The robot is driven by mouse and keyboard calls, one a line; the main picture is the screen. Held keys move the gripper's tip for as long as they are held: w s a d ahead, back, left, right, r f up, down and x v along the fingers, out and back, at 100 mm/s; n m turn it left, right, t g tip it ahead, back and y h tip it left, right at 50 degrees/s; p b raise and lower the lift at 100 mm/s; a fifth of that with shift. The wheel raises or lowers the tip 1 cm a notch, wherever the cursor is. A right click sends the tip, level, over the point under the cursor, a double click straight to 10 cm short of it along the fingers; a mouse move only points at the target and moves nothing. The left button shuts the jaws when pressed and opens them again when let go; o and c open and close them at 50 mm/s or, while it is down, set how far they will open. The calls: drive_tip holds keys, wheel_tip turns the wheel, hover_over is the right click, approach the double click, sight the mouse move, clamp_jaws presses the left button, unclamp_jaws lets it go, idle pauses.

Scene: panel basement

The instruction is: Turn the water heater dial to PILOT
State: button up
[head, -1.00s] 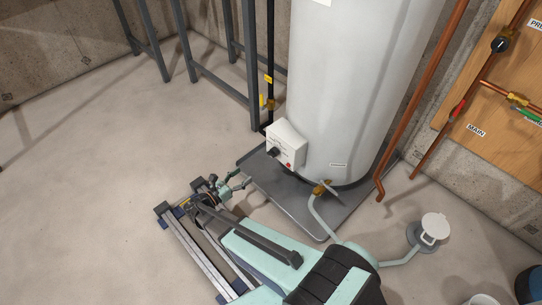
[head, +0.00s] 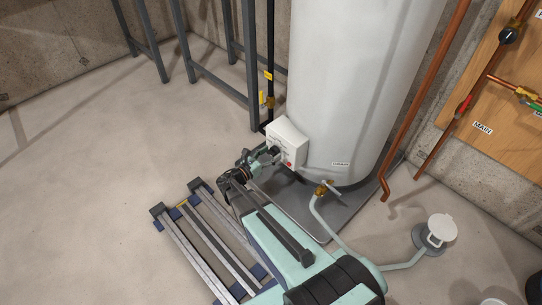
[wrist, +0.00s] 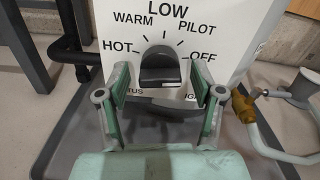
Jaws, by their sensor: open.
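The white control box (head: 290,138) sits low on the front of the water heater (head: 345,90). In the wrist view the box face (wrist: 205,40) carries the labels HOT, WARM, LOW, PILOT and OFF around a black dial (wrist: 160,66). I cannot tell which label the dial points to. My gripper (wrist: 160,84) is open, with one green finger on each side of the dial. Whether the fingers touch it is unclear. In the head view my gripper (head: 270,155) is at the box's left front, and the dial is mostly hidden.
A drain valve (head: 322,188) with a hose (head: 318,212) sticks out to the right of the box. The heater stands in a grey pan (head: 300,208). Dark metal legs (head: 252,70) and a black pipe (head: 270,50) stand behind left.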

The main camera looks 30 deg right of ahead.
drive_tip(key=shift+d, duration=0.25)
drive_tip(key=c, duration=1.1)
drive_tip(key=shift+w, duration=0.1)
